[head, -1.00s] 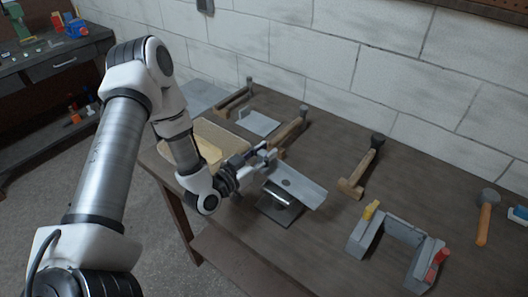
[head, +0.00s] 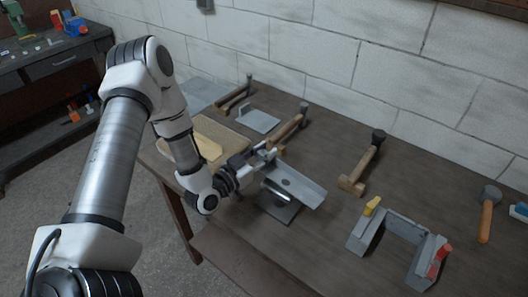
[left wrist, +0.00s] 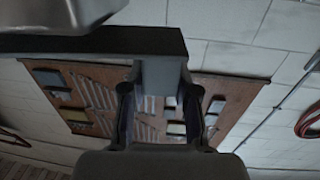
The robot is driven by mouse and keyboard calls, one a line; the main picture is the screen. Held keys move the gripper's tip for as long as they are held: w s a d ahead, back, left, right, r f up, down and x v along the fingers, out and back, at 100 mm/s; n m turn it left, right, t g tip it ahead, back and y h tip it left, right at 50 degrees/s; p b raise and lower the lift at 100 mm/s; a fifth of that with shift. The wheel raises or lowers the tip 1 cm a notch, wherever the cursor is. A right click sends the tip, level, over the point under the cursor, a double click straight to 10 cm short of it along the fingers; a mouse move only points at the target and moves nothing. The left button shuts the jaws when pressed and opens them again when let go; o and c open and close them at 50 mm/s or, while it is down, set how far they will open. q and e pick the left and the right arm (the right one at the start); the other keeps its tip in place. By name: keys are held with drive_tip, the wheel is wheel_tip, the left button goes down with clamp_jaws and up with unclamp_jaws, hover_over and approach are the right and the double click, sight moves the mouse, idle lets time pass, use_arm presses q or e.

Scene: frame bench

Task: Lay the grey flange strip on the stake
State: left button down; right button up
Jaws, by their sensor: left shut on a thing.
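The grey flange strip (head: 298,186) is in the head view, a bent sheet with a small hole, its wide face up. My left gripper (head: 262,157) is shut on its far left end; the fingers also show in the left wrist view (left wrist: 162,105), with a grey part of the strip (left wrist: 160,80) between them. The stake (head: 277,193), a shiny rounded bar over a dark base plate (head: 283,212), is directly below the strip and partly hidden by it. I cannot tell whether strip and stake touch. My right gripper is not in view.
A wooden mallet (head: 352,186) lies right of the strip. A grey U-shaped block (head: 388,236) with yellow and red pieces stands at front right. A hammer (head: 486,218) lies farther right.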

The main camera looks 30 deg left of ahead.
use_arm(q)
drive_tip(key=shift+f+b, duration=0.7)
drive_tip(key=shift+f, duration=0.1)
drive_tip(key=c, duration=0.8)
unclamp_jaws()
drive_tip(key=shift+r, duration=0.1)
drive_tip(key=shift+s, duration=0.1)
drive_tip(key=s, duration=0.4)
drive_tip(key=s+a, duration=0.1)
drive_tip(key=s, duration=0.2)
drive_tip(key=s+a, duration=0.1)
drive_tip(key=s, duration=0.3)
drive_tip(key=shift+s, duration=0.35)
